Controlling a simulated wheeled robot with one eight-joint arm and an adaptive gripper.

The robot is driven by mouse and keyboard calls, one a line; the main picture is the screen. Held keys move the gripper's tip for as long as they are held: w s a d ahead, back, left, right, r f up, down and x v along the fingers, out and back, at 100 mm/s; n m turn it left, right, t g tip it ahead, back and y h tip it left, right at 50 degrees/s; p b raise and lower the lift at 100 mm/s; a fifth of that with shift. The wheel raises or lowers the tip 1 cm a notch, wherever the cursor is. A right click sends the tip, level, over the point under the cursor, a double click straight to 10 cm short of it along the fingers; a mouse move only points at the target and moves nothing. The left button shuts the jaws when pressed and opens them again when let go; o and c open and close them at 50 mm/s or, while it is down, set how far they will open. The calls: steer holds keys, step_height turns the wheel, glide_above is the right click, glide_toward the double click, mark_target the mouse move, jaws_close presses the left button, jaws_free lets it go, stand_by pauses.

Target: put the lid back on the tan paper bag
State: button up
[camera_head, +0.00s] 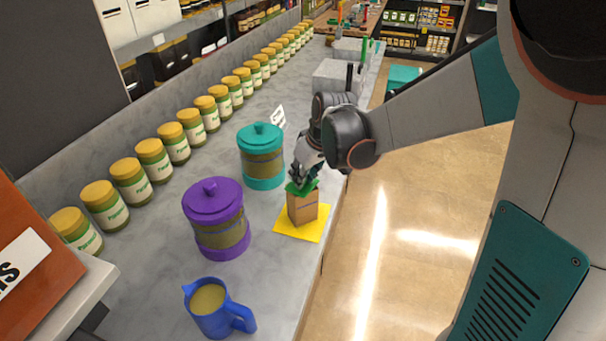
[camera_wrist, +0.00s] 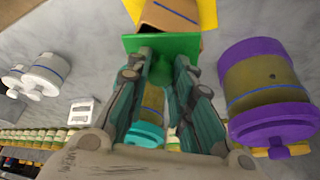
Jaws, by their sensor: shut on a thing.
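The tan paper bag (camera_head: 303,207) stands upright on a yellow mat (camera_head: 289,228) near the counter's right edge. The bag also shows at the top of the wrist view (camera_wrist: 171,16). In the head view the green lid (camera_head: 301,187) is at the top of the bag. In the wrist view the lid covers part of the bag's near end. Whether the lid touches the bag or is just above it, I cannot tell.
A teal canister (camera_head: 262,160) stands just left of the bag, and a purple canister (camera_head: 217,222) farther left. A blue jug (camera_head: 213,312) is at the front. Several yellow-lidded jars (camera_head: 131,185) line the back. Some counter is clear between the bag and jug.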

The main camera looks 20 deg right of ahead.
steer(key=o, duration=0.8)
steer(key=o, duration=0.5)
steer(key=shift+r, duration=0.2)
steer(key=shift+r+p, duration=2.6)
steer(key=shift+r, duration=0.75)
